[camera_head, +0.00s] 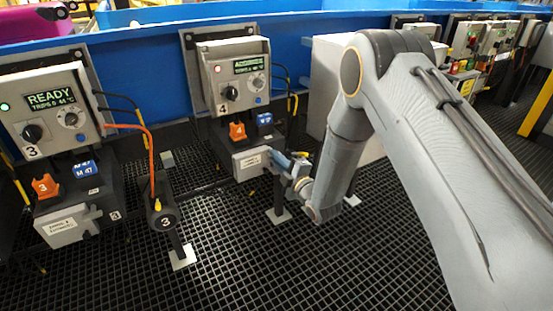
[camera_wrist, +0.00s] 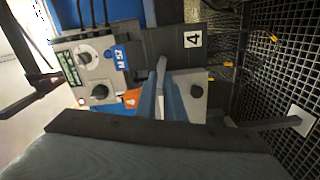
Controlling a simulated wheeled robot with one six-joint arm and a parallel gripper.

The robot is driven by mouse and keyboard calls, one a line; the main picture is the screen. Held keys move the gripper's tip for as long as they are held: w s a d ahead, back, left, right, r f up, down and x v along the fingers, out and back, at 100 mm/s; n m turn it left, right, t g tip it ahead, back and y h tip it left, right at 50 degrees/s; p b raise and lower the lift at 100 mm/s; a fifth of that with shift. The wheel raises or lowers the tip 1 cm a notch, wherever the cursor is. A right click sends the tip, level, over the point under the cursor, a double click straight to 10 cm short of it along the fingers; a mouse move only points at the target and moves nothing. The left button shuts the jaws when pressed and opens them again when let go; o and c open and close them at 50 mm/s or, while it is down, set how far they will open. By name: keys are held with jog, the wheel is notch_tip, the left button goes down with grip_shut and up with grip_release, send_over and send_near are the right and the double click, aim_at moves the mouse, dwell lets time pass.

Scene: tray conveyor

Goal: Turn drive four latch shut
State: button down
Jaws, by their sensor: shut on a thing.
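Drive four's grey control box (camera_head: 238,82) has a lit green display and a black knob. Below it are an orange tag marked 4 (camera_head: 237,131), a blue tag (camera_head: 264,119) and a pale labelled cover (camera_head: 252,162). My gripper (camera_head: 287,162) is at the right end of this cover. In the wrist view its blue fingers (camera_wrist: 163,88) are closed on the grey latch handle (camera_wrist: 161,65), beside the pale cover (camera_wrist: 194,95). The fingers hide part of the latch. I cannot tell its exact angle from the head view, where it is small and mostly covered.
A blue conveyor side wall (camera_head: 145,55) runs behind. Dark grating floor (camera_head: 270,270) is open in front.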

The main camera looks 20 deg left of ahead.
jog(key=shift+f+n, duration=0.2)
jog(key=shift+n, duration=1.3)
jog(key=c, duration=1.9)
grip_release()
jog(key=shift+o, duration=0.2)
jog(key=shift+s, duration=0.1)
jog(key=v, duration=0.7)
jog(key=shift+s+d, duration=0.2)
jog(key=shift+s, duration=0.05)
